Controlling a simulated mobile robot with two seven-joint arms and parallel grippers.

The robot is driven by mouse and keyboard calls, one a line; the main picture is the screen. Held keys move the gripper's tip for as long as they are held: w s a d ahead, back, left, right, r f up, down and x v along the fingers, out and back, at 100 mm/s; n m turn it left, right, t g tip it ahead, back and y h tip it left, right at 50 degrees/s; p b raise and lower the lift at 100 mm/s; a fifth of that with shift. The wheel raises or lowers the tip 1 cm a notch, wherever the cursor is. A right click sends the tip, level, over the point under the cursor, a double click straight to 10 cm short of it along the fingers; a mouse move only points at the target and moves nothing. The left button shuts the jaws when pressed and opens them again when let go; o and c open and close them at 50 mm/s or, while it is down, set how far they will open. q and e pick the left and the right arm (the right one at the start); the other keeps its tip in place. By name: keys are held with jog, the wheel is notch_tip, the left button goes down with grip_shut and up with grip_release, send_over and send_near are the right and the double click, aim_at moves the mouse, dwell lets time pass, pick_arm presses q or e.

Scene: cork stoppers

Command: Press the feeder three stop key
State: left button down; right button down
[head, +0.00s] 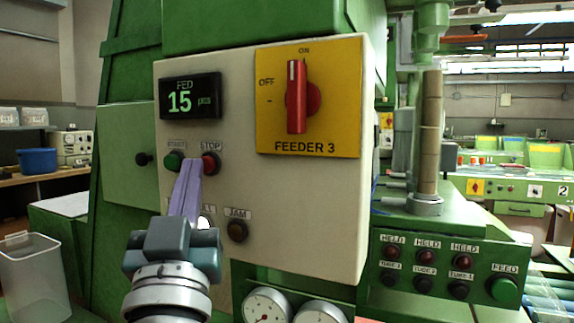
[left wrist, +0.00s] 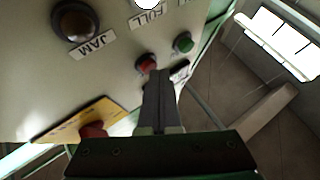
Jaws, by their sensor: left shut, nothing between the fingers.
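The stop key (head: 211,163) is a red round button under the label STOP on the pale feeder three panel. It also shows in the left wrist view (left wrist: 146,62), just beyond my fingertips. The green start key (head: 173,160) is to its left. My left gripper (head: 190,158) is shut and empty, its fingers pointing at the panel. In the head view its tips lie between the two keys, over the stop key's left edge. I cannot tell whether they touch it. My right gripper is not in view.
A red rotary switch (head: 297,100) on a yellow plate points to ON. The display (head: 190,96) reads 15 pcs. A clear bin (head: 35,280) stands at left.

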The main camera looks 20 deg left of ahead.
pick_arm(q)
jog(key=shift+w, duration=0.1)
dwell(0.4)
jog(key=shift+s+p, duration=0.6)
jog(key=shift+s, duration=0.25)
jog(key=s+p, duration=0.1)
jog(key=s, duration=0.2)
jog(key=s+p, duration=0.1)
jog(key=s, duration=0.1)
jog(key=shift+a+p, duration=0.25)
jog(key=shift+p, duration=0.1)
